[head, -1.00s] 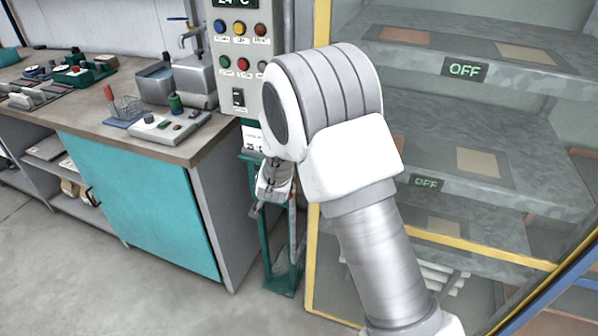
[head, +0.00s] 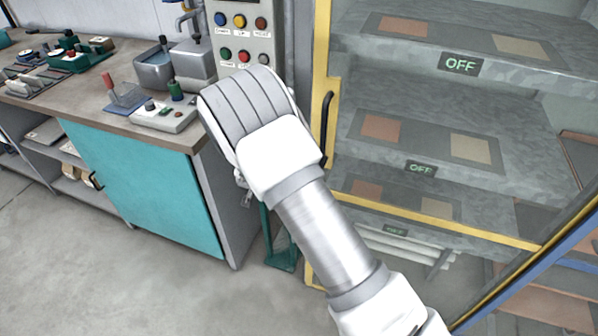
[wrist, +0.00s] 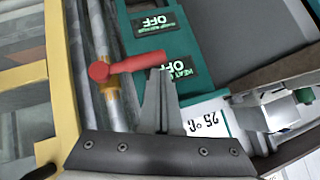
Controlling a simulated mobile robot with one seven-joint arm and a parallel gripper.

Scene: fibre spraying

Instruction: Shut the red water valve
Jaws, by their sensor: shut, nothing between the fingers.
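The red water valve (wrist: 130,65) shows in the wrist view as a red lever with a round hub. The hub sits on a brass fitting on a grey pipe (wrist: 100,30), and the lever points right, roughly crosswise to the pipe. My gripper (wrist: 158,74) is shut and empty, its fingertips at the lever's free end. I cannot tell whether they touch it. In the head view my arm hides the valve and nearly all of my gripper.
In the head view, a yellow-framed glass cabinet (head: 322,60) stands right of my arm, a workbench (head: 150,133) left. Floor is clear front left.

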